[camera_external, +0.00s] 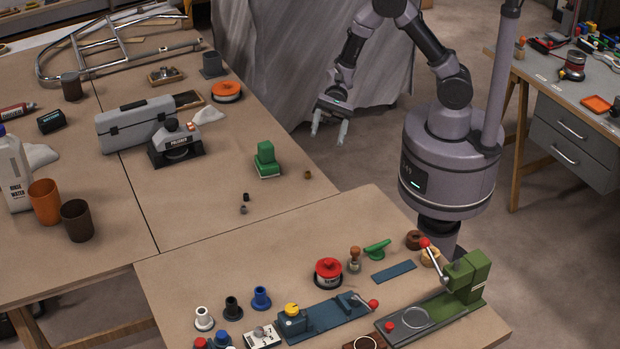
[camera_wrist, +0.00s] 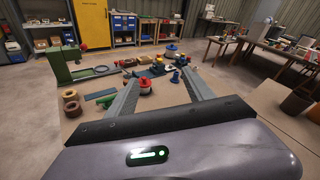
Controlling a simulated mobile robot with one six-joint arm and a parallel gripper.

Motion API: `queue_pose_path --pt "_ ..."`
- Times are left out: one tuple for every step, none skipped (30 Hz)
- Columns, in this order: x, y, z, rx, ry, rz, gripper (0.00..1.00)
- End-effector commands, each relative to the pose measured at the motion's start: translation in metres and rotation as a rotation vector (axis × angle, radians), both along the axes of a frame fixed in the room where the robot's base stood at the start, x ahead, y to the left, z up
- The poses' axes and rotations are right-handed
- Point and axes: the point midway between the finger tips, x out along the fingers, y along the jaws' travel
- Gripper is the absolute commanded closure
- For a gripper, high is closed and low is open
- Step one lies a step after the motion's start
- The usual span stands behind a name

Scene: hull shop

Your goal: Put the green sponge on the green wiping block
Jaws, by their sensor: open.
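My gripper (camera_external: 328,131) is open and empty, in the air beyond the right edge of the larger table. Its two fingers also show in the wrist view (camera_wrist: 161,77), spread apart with nothing held. A green block with a raised upper part and a pale base (camera_external: 266,161) stands on the larger table, left of and below my gripper in the external view; it looks like the wiping block. A slim green piece (camera_external: 377,249) lies on the front table and also shows in the wrist view (camera_wrist: 106,102). I cannot tell surely whether it is the sponge.
A blue strip (camera_external: 393,271), a red-topped round tin (camera_external: 328,272) and a green press (camera_external: 466,278) crowd the front table. A polisher (camera_external: 175,146) and a grey toolbox (camera_external: 135,122) stand left of the green block. Small cups lie near it; bare tabletop surrounds it.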

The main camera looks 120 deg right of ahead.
Motion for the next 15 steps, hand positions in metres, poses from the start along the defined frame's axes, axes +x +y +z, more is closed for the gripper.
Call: queue_pose_path --pt "-0.032 0.048 0.026 -0.162 -0.029 0.195 0.39" --pt "-0.055 0.070 0.035 -0.270 -0.042 0.304 0.39" --pt "-0.088 0.091 0.042 -0.425 -0.068 0.438 0.39" --pt "-0.111 0.101 0.045 -0.547 -0.094 0.525 0.39" --pt "-0.132 0.106 0.048 -0.672 -0.124 0.601 0.39" --pt "-0.156 0.106 0.050 -0.839 -0.176 0.681 0.39" --pt "-0.170 0.103 0.052 -0.959 -0.218 0.726 0.39" --pt "-0.181 0.098 0.055 -1.073 -0.263 0.759 0.39" --pt "-0.191 0.091 0.060 -1.211 -0.326 0.785 0.39" --pt "-0.196 0.085 0.064 -1.302 -0.372 0.794 0.39" --pt "-0.200 0.080 0.068 -1.382 -0.413 0.798 0.39" --pt "-0.203 0.074 0.074 -1.469 -0.463 0.795 0.39" --pt "-0.204 0.070 0.078 -1.522 -0.495 0.790 0.39" --pt "-0.205 0.067 0.082 -1.562 -0.519 0.785 0.39" --pt "-0.205 0.064 0.085 -1.601 -0.545 0.779 0.39"
